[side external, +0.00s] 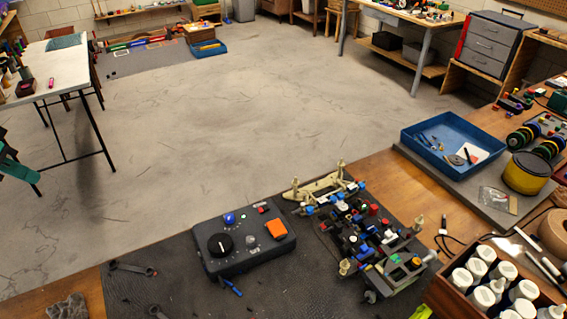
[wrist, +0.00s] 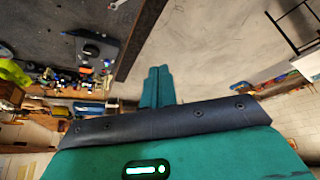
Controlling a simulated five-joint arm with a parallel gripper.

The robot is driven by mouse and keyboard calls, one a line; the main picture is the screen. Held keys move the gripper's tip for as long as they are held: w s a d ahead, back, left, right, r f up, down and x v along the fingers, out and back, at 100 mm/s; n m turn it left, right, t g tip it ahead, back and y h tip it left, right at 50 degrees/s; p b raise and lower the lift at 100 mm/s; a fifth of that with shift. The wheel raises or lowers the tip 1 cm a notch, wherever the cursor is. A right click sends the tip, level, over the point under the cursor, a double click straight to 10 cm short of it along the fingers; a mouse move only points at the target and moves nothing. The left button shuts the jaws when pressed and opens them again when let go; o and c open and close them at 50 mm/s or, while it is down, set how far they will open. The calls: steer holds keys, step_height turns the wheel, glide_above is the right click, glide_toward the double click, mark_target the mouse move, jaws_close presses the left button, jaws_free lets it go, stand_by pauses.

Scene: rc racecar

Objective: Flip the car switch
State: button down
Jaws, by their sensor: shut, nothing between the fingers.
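The stripped-down car chassis (side external: 378,256), with small red, blue and green parts, sits on the dark mat (side external: 165,272) in the side view. A dark control box (side external: 240,262) lies left of it, with a large black knob (side external: 219,245), a blue button (side external: 229,218) and an orange rocker-like piece (side external: 277,229). I cannot tell which part is the car switch. In the wrist view, my gripper (wrist: 158,88) has its teal fingers together with nothing between them, apart from the control box (wrist: 97,48) and cluttered parts.
A blue tray (side external: 455,142) with tools and a yellow-black round container (side external: 527,173) stand right of the car. A wooden crate of bottles (side external: 490,285) is at the lower right. Small wrenches (side external: 132,267) lie on the mat's left. Open floor lies beyond the bench edge.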

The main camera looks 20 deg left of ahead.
steer(key=w+d+r+m, duration=0.2)
steer(key=w+d+r, duration=0.1)
steer(key=w+d, duration=0.55)
steer(key=m+g+h, duration=0.2)
steer(key=m, duration=0.4)
glide_above(329, 223)
steer(key=s+a, duration=0.4)
step_height(329, 223, down, 15)
steer(key=shift+r, duration=0.15)
steer(key=x, duration=0.9)
steer(key=s+x, duration=0.1)
steer(key=x, duration=0.3)
steer(key=shift+w+d+f, duration=0.1)
steer(key=shift+d+f, duration=0.05)
steer(key=shift+f, duration=0.35)
steer(key=shift+f, duration=0.1)
